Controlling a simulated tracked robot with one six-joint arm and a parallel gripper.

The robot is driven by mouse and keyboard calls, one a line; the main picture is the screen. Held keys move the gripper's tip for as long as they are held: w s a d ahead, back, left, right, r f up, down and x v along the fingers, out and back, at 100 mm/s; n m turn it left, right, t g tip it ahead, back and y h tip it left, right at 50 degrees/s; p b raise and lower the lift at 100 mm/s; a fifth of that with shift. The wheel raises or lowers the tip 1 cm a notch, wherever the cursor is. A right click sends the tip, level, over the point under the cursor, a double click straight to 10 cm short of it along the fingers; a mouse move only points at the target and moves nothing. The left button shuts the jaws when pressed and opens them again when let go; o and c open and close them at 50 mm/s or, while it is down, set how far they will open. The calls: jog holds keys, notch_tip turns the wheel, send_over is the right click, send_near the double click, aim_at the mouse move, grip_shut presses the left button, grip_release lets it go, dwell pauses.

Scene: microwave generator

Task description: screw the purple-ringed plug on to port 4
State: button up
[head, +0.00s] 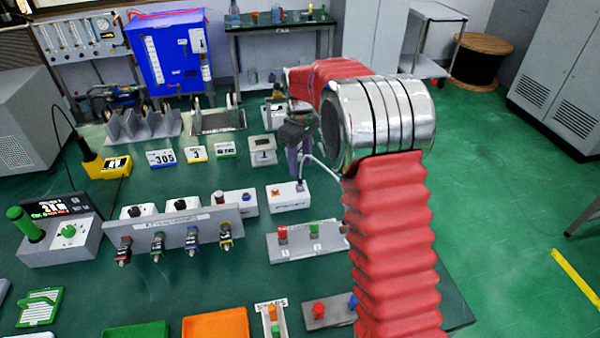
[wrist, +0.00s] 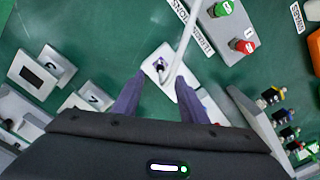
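A white box (head: 288,196) stands on the green table, and it also shows in the wrist view (wrist: 153,59). A small dark purple piece (wrist: 160,66), which looks like the purple-ringed plug, sits on it; a purple spot (head: 300,187) shows there in the head view. A white cable runs to it. My gripper (wrist: 161,79) is open above the box, its purple fingers on either side of the plug and not closed on it. A grey panel (head: 185,230) carries several connectors ringed red, green, blue and yellow. I cannot read which port is 4.
A grey block with red and green knobs (head: 310,242) stands right of the panel. An orange tray (head: 216,325) lies at the front. The white cable (wrist: 186,42) crosses beside my right finger.

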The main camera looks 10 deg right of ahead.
aim_at(300, 177)
notch_tip(300, 177, up, 7)
jog(key=shift+r, duration=0.2)
dwell(0.5)
jog(key=s+r+m+t, duration=0.2)
jog(key=s, duration=1)
jog(key=s+r+m+t, duration=0.1)
jog(key=s+r+m, duration=0.1)
jog(key=s, duration=1)
jog(key=s+r+m+t, duration=0.2)
jog(key=s+m, duration=0.2)
jog(key=s, duration=0.8)
jog(key=shift+s+r+t, duration=0.15)
jog(key=shift+r+t, duration=0.1)
jog(key=shift+t, duration=0.05)
